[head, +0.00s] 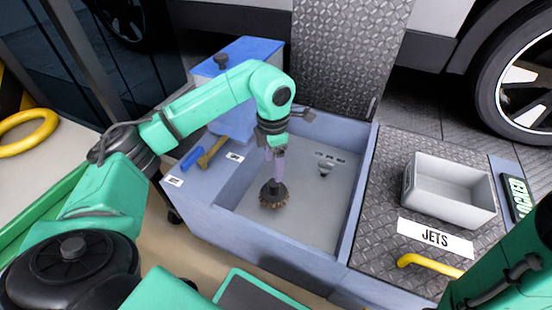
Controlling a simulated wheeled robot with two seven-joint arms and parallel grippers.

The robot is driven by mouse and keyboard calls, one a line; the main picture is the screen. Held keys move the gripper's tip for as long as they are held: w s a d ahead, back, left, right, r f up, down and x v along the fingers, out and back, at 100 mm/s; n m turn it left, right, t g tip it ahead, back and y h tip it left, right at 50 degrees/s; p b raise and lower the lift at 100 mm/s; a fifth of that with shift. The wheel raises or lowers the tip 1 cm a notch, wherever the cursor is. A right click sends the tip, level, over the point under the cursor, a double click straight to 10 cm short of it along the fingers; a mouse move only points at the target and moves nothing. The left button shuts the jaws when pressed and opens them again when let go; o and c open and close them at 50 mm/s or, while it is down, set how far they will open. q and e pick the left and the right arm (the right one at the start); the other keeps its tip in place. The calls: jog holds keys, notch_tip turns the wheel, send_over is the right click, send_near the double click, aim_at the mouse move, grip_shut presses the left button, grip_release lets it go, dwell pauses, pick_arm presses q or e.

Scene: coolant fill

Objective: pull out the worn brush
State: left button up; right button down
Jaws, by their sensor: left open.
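A round dark brush (273,193) with brown bristles at its lower edge is inside an open blue-grey bay, above or on the bay's grey floor (310,225). A narrow purplish piece rises from it toward my left gripper (274,152). My left gripper points down directly over the brush, with its jaws open. The small size of the picture hides whether the fingers are around the piece or just above it. My right arm comes in at the lower right, and its gripper is out of the frame.
A small grey fitting (325,169) is in the bay behind the brush. A tread-plate lid (345,50) stands up behind. To the right, a grey bin (450,190), a JETS label (435,237) and a yellow handle (425,265) are on tread plate. A blue box (238,58) is behind left.

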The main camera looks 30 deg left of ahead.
aim_at(273, 183)
pick_arm(q)
notch_tip(273, 183, down, 9)
jog(key=b, duration=0.4)
jog(key=shift+f, duration=0.2)
jog(key=c, duration=1.2)
jog(key=o, duration=0.4)
jog(key=c, duration=0.3)
jog(key=shift+r, duration=0.1)
jog(key=shift+c, duration=0.2)
jog(key=shift+r, duration=0.3)
